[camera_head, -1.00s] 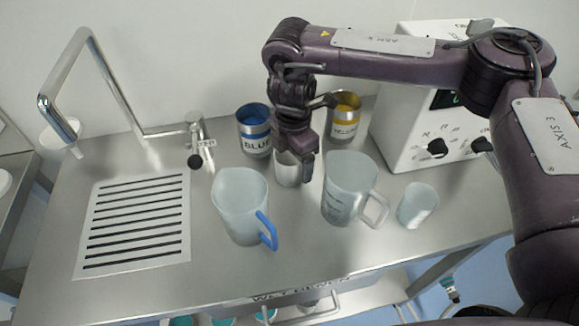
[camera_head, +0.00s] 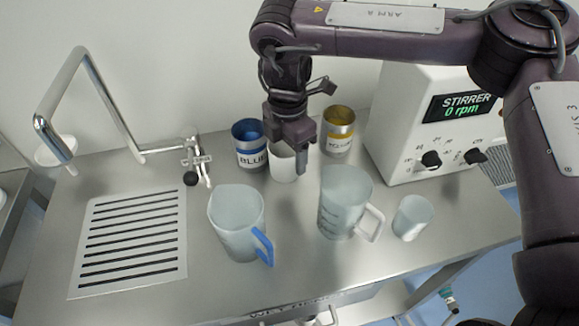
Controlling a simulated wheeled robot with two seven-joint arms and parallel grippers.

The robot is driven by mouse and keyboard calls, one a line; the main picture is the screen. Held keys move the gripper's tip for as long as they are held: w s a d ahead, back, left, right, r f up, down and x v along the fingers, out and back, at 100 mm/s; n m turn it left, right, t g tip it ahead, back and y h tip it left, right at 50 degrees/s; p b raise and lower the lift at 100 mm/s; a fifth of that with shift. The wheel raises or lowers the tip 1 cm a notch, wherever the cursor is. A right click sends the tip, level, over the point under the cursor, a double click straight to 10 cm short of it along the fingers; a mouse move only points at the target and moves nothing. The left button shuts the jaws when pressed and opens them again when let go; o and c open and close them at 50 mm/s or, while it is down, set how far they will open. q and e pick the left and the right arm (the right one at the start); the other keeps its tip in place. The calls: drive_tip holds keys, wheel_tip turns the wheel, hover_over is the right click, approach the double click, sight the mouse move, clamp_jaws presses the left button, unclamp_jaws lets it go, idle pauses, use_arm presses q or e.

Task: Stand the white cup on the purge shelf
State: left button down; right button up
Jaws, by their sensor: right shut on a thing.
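A small white cup (camera_head: 283,164) is in my right gripper (camera_head: 288,143), in front of the blue-labelled tin. The gripper points down and is shut on the cup, with one finger visible along the cup's right side. The cup is upright; whether its base is clear of the steel table (camera_head: 290,278) I cannot tell for certain. I cannot tell which surface is the purge shelf. My left gripper is not in view.
A blue-handled jug (camera_head: 236,222), a white-handled jug (camera_head: 343,205) and a translucent beaker (camera_head: 412,217) stand in front. The blue tin (camera_head: 249,145) and yellow tin (camera_head: 338,131) are close behind. A stirrer unit (camera_head: 425,125) is at right; a tap (camera_head: 100,100) and slotted grate (camera_head: 130,240) at left.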

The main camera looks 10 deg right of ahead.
wheel_tip(320, 180, up, 13)
drive_tip(key=p, duration=0.1)
drive_tip(key=w+d+m, duration=0.1)
drive_tip(key=d+m, duration=0.3)
drive_tip(key=m, duration=0.7)
drive_tip(key=w+d+m, duration=0.1)
drive_tip(key=d+m, duration=0.3)
drive_tip(key=m, duration=0.7)
drive_tip(key=shift+f+y, duration=0.3)
drive_tip(key=shift+f, duration=0.05)
drive_tip(key=shift+w+a, duration=0.1)
drive_tip(key=s+a+n+b, duration=0.2)
drive_tip(key=a+b, duration=0.1)
drive_tip(key=a, duration=0.6)
drive_tip(key=s+a+n+b, duration=0.2)
drive_tip(key=a+b, duration=0.2)
drive_tip(key=a, duration=0.5)
drive_tip(key=f, duration=1.2)
drive_tip(key=f+b, duration=0.1)
drive_tip(key=f, duration=0.6)
drive_tip(key=shift+w+d, duration=0.2)
drive_tip(key=shift+d, duration=0.1)
